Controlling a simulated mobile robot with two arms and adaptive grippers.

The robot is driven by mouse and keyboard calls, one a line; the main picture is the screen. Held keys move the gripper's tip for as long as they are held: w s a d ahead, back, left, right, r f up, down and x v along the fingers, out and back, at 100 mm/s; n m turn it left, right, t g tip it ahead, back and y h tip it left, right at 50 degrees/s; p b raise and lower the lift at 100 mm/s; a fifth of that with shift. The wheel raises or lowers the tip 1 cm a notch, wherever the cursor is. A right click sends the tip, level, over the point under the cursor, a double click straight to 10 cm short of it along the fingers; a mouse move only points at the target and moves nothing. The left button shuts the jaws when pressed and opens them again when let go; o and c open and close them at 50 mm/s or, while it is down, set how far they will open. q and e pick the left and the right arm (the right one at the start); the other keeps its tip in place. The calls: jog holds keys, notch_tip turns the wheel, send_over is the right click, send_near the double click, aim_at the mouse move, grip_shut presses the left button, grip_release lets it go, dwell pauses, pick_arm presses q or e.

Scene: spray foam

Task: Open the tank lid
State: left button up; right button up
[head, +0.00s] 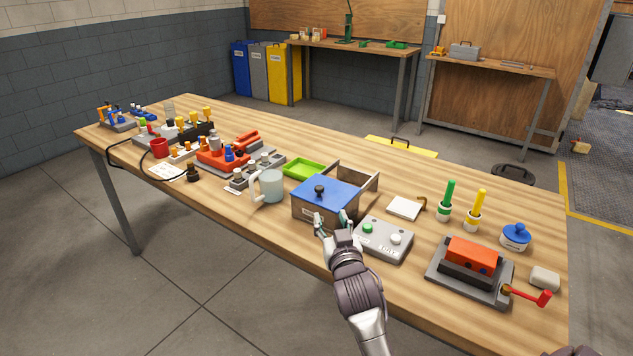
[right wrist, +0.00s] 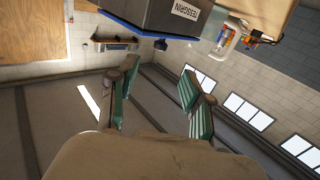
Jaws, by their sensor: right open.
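The tank (head: 310,213) is a grey box with a label on its front face, near the table's front edge in the head view. Its blue lid (head: 338,191) lies flat across the top, with a black knob (head: 319,190) on it. My right gripper (head: 333,223) is open and empty, just in front of the tank and below lid height. In the right wrist view the open fingers (right wrist: 155,92) show apart, with nothing between them. The labelled tank (right wrist: 165,16) and the blue lid edge (right wrist: 135,25) appear at the top there. My left gripper is not in view.
A grey button box (head: 383,240) stands right of the tank, close to my right gripper. A clear mug (head: 268,186) stands to its left, with a green tray (head: 305,169) behind. A red-topped device with a crank (head: 470,262) is at the right. Several parts crowd the left.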

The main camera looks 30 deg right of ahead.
aim_at(320, 190)
jog(key=x, duration=0.3)
jog(key=r+x, duration=0.1)
jog(key=x, duration=0.1)
jog(key=shift+w, duration=0.1)
jog(key=x, duration=0.3)
jog(key=shift+w+d+f+p, duration=0.1)
jog(key=shift+w+f+p, duration=0.1)
jog(key=shift+w+p, duration=0.15)
jog(key=x, duration=0.2)
jog(key=shift+w+d, duration=0.1)
jog(key=shift+w, duration=0.3)
jog(key=shift+w+d, duration=0.1)
jog(key=shift+w, duration=0.05)
jog(key=shift+c, duration=0.7)
jog(key=c, duration=0.8)
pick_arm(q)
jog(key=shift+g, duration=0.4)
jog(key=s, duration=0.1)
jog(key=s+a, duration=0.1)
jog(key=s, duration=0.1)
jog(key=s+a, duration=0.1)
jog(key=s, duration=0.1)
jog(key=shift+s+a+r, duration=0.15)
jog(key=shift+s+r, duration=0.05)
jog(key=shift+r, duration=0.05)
pick_arm(e)
grip_shut()
